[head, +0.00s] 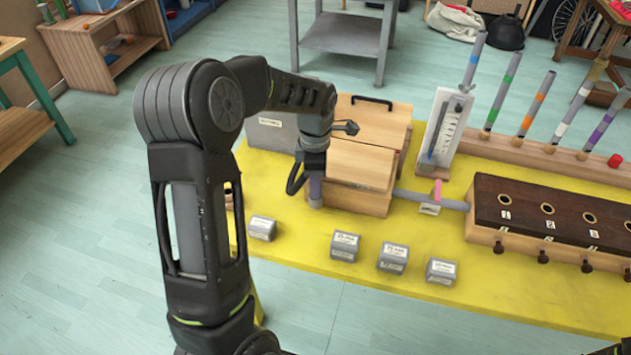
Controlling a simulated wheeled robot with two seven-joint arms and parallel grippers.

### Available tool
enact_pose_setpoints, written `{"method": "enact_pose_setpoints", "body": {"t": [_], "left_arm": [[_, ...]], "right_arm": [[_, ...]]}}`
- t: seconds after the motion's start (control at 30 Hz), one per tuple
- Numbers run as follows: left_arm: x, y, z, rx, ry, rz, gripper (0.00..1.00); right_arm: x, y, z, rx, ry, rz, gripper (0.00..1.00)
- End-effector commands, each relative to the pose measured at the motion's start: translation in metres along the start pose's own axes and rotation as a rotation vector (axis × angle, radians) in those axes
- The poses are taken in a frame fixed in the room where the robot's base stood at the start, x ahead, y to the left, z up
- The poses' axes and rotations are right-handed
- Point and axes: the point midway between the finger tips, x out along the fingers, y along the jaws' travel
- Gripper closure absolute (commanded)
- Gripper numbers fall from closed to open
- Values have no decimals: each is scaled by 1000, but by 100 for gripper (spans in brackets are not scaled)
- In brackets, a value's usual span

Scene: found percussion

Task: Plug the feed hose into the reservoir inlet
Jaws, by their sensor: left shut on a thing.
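The wooden reservoir (360,163), a stack of pale wooden boxes with a black handle on top, stands on the yellow mat. My left gripper (314,186) points down at the left front of it, shut on a short grey cylinder (316,200) that looks like the end of the feed hose. The cylinder is upright, close to the reservoir's left front edge; I cannot tell whether they touch. A dark curved loop (292,180) shows left of the gripper. The reservoir inlet cannot be made out. My right gripper is out of view.
A grey labelled box (272,132) stands behind my left arm. Several small grey labelled blocks (345,246) line the front of the yellow mat (395,225). A grey duct (415,197) leads right to a dark-topped wind chest (535,212). Coloured-band pipes (535,103) stand behind it.

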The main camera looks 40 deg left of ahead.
Motion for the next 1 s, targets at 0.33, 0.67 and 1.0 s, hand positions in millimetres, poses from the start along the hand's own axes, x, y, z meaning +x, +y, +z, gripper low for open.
{"method": "enact_pose_setpoints", "body": {"t": [0.33, 0.67, 1.0], "left_arm": [[4, 0, 0, 0, 0, -1, 59], [4, 0, 0, 0, 0, -1, 49], [-19, 1, 0, 1, -1, 5, 49]], "right_arm": [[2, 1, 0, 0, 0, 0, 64], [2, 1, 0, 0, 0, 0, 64], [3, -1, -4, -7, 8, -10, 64]]}}
